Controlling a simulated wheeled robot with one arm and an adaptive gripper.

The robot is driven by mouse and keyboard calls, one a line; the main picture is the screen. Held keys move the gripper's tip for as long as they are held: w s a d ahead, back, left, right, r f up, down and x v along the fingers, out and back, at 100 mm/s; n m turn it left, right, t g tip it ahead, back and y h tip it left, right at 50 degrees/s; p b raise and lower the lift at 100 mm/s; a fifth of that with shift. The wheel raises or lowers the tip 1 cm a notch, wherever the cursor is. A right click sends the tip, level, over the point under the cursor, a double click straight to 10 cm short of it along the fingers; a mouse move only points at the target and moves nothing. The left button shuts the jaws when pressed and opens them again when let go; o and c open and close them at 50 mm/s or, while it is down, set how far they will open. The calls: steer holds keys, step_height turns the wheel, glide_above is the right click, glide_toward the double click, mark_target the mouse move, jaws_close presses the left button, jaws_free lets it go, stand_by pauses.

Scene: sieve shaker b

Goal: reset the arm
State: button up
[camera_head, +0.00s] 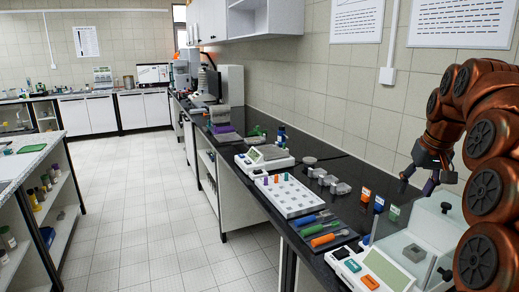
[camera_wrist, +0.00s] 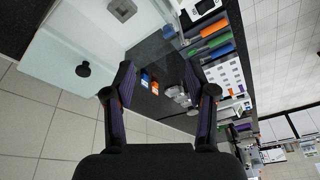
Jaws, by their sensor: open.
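My arm with copper-coloured joints bends down at the right of the head view. My gripper (camera_head: 422,182) hangs above the black bench (camera_head: 345,178), near its wall side and behind the balance with a glass draft shield (camera_head: 425,235). In the wrist view my gripper (camera_wrist: 160,75) has its two dark fingers spread wide apart with nothing between them. It is open and empty.
A white rack (camera_head: 292,195) with small vials, a tray of coloured-handled tools (camera_head: 325,232), upright coloured tags (camera_head: 379,205) and metal weights or tins (camera_head: 328,178) stand on the bench. Another balance (camera_head: 265,158) is farther back. The tiled floor (camera_head: 150,200) to the left is clear.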

steer(key=s+a+f+n+g, duration=0.1)
steer(key=s+a+f, duration=0.3)
steer(key=s+a, duration=0.35)
steer(key=s+a+f+n+g, duration=0.1)
steer(key=s+a+f, duration=0.3)
steer(key=s+a, duration=0.35)
steer(key=s+a+f+g, duration=0.1)
steer(key=s+a+f, duration=0.1)
steer(key=s+f, duration=0.2)
steer(key=s+a+f+g, duration=0.1)
steer(key=s+f, duration=0.3)
steer(key=s, duration=0.6)
steer(key=s+a+f+g, duration=0.1)
steer(key=s+f, duration=0.3)
steer(key=s, duration=0.4)
steer(key=shift+a+f, duration=0.25)
steer(key=shift+a, duration=0.65)
